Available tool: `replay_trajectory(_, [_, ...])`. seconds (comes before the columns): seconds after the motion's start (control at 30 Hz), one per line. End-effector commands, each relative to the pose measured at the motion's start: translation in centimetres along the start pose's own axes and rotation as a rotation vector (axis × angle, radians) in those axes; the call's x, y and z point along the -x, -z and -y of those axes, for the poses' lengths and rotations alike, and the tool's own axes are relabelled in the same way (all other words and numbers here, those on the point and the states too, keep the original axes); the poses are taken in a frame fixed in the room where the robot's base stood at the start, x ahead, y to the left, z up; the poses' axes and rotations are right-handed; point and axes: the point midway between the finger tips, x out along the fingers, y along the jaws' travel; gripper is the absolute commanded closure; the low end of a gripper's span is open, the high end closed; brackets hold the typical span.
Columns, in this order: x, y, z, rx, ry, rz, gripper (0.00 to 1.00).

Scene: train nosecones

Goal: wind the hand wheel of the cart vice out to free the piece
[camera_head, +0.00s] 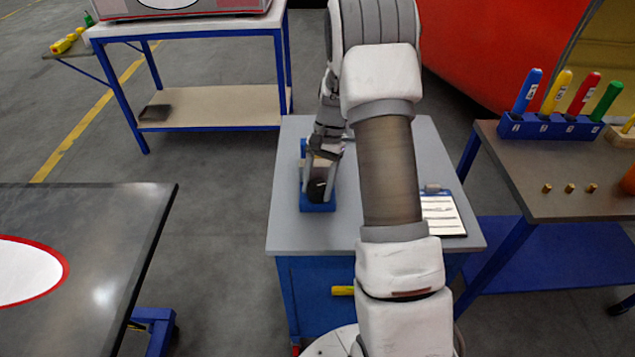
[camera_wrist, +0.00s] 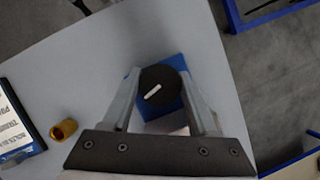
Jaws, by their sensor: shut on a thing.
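The cart vice (camera_head: 318,206) is a small blue block on the grey cart top (camera_head: 290,232). Its hand wheel (camera_head: 317,190) is a dark round disc at the vice's front. In the wrist view the wheel (camera_wrist: 160,88) has a white bar mark on its face, with the blue vice (camera_wrist: 176,60) behind it. My gripper (camera_head: 320,178) is at the vice, and in the wrist view its fingers (camera_wrist: 163,97) are on either side of the wheel, shut on it. A pale tan block (camera_head: 318,162) shows partly behind my gripper, and my fingers hide much of it.
A clipboard (camera_head: 443,215) lies on the cart's right side. A brass-coloured cylinder (camera_wrist: 63,129) stands beside it in the wrist view. A side table (camera_head: 560,205) at right holds a blue rack (camera_head: 548,126) of coloured handles. A dark table (camera_head: 130,225) is at left.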

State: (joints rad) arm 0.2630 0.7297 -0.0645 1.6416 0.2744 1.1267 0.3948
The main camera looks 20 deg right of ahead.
Motion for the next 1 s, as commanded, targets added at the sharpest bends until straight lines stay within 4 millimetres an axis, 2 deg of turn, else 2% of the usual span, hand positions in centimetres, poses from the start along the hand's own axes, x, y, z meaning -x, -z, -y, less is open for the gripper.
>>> replay_trajectory(0.7, [0.06,-0.02,0.04,0.627,-0.260,-0.001,0.96])
replay_trajectory(1.0, [0.04,-0.02,0.05,0.845,-0.350,-0.002,0.96])
